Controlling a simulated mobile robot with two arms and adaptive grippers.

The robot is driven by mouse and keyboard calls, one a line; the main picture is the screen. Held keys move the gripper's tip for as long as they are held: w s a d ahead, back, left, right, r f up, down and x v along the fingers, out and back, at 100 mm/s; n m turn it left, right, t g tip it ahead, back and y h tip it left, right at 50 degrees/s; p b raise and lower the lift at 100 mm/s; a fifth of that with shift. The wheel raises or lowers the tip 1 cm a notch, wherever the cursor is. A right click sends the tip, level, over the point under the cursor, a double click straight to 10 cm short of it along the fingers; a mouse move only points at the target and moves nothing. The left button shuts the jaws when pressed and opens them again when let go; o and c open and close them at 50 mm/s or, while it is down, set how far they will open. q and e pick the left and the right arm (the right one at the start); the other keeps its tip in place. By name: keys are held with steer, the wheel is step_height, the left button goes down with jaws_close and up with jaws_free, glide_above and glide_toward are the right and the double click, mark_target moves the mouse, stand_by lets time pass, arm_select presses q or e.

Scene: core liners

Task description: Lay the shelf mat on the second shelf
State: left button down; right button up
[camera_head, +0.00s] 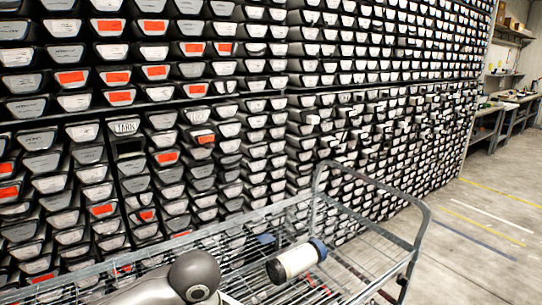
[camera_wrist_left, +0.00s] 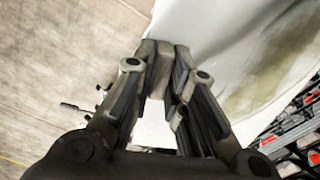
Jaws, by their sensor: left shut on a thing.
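My left gripper (camera_wrist_left: 162,88) is in the left wrist view, its fingers closed together on a large, smooth, pale sheet (camera_wrist_left: 225,35). I take this sheet to be the shelf mat. It spreads beyond the fingertips to the top right and has a dull greenish-brown patch. Its far edges are out of view. In the head view a grey rounded link of my arm shows at the bottom, but the gripper is hidden. A wire-shelf cart (camera_head: 424,220) with a metal rail stands in front; which level is the second shelf I cannot tell. My right gripper is not in view.
A white cylinder with dark ends (camera_head: 293,262) lies on the cart's wire top, with small red things beside it. A tall rack of core trays (camera_head: 150,52), some with orange labels, fills the back. Open concrete floor (camera_head: 480,225) lies at right, with benches (camera_head: 490,120) beyond.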

arm_select(q)
steer(key=s+a+n, duration=0.1)
steer(key=a+n, duration=0.1)
steer(key=s+a+r+n, duration=0.1)
steer(key=s+a+n, duration=0.1)
steer(key=a, duration=0.1)
steer(key=s+a+n, duration=0.2)
steer(key=a, duration=0.1)
steer(key=shift+s+a+r+n, duration=0.1)
steer(key=shift+s+r+n, duration=0.05)
steer(key=shift+r+n, duration=0.2)
